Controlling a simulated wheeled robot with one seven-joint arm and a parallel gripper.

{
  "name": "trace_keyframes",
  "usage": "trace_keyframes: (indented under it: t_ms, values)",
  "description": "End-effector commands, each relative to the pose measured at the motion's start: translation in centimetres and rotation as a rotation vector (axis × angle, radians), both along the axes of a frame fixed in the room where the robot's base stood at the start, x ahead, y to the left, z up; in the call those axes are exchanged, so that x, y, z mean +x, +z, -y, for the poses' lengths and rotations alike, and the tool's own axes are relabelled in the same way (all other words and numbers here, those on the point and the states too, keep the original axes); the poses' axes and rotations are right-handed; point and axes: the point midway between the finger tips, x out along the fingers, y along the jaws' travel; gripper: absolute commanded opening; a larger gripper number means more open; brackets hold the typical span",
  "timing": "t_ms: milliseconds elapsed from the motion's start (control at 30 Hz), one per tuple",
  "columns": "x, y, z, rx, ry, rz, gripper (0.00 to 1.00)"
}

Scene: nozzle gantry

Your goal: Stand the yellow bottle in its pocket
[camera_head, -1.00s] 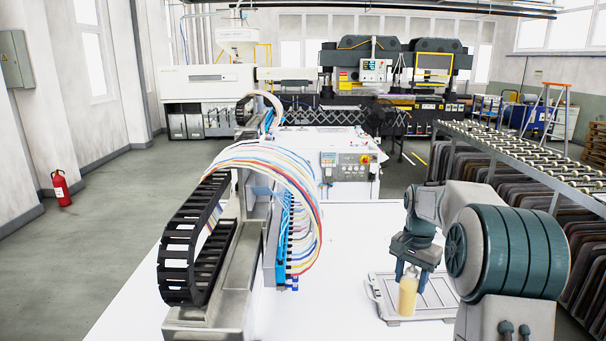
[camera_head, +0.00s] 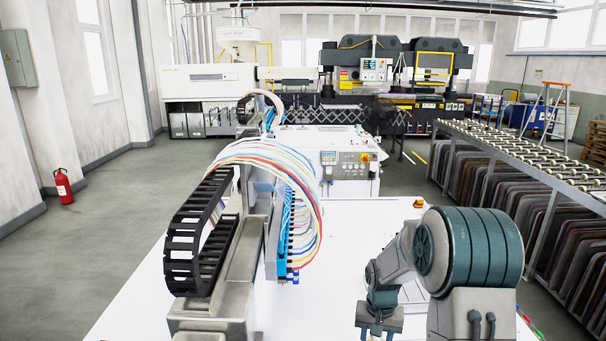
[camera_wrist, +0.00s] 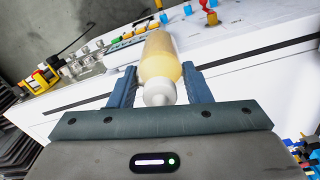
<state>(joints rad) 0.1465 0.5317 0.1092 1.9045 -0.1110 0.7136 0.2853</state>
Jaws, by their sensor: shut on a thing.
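The yellow bottle (camera_wrist: 161,56) shows in the wrist view, a pale yellow body with a white cap (camera_wrist: 158,93) towards the camera. My gripper (camera_wrist: 159,76) is shut on it, with one blue finger on each side. In the head view my gripper (camera_head: 378,332) is low at the bottom edge, right of centre, partly cut off. The bottle cannot be made out there. I cannot make out its pocket in either view now.
A gantry with a black cable chain (camera_head: 190,240) and coloured hoses (camera_head: 290,165) stands on the white table (camera_head: 140,300), left of my arm. In the wrist view, a fitting with an orange top (camera_wrist: 211,16) and metal cylinders (camera_wrist: 88,56) lie beyond the bottle.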

Motion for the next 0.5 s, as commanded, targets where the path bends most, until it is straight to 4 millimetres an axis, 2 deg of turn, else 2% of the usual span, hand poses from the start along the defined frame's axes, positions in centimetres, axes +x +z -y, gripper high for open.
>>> trace_keyframes:
  t_ms: [33, 100, 267, 500]
  values:
    - [-1.0, -1.4, -0.9, 0.001, 0.054, -0.006, 0.15]
    - [-2.2, -2.9, -1.8, 0.004, 0.122, -0.004, 0.15]
    - [-4.8, -5.8, -3.5, 0.012, 0.256, -0.005, 0.15]
    - [-4.6, -9.3, -3.4, 0.011, 0.255, 0.001, 0.15]
